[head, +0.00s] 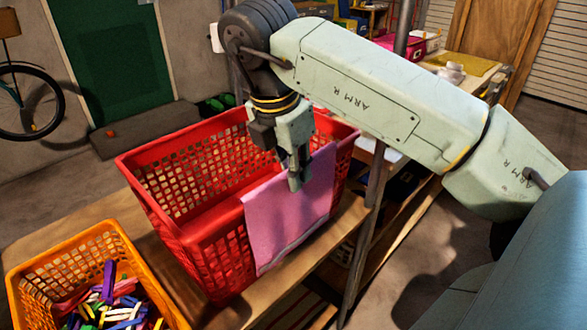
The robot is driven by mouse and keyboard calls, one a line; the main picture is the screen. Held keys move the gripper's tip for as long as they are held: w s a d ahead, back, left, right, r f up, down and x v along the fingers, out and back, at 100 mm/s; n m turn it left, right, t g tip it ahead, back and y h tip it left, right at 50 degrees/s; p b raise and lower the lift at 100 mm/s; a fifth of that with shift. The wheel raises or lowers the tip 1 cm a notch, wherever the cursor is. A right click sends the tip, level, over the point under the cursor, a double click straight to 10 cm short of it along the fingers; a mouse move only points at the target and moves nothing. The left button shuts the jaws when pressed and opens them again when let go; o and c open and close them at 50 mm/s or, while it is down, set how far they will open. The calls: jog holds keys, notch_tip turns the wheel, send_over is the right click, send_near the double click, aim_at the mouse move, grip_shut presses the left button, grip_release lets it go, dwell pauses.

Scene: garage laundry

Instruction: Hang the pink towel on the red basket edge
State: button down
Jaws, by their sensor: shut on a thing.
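The pink towel (288,218) hangs over the near right edge of the red basket (190,225) in the head view. Its outer part drapes down the outside of the basket wall, with a pale strip along its lower edge. My gripper (297,180) is at the towel's upper part, at the basket rim, pointing down and shut on the towel. The fingers hide part of the towel's top fold. How far the towel reaches inside the basket is hard to see.
The basket stands on a wooden bench (325,238). An orange basket (40,262) of colourful clothespins (112,305) stands at the lower left. A metal post (366,215) rises close to the red basket's right side. Shelves with items are behind.

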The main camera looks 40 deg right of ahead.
jog(key=shift+f, duration=0.1)
jog(key=c, duration=1.6)
grip_release()
jog(key=shift+o, duration=0.2)
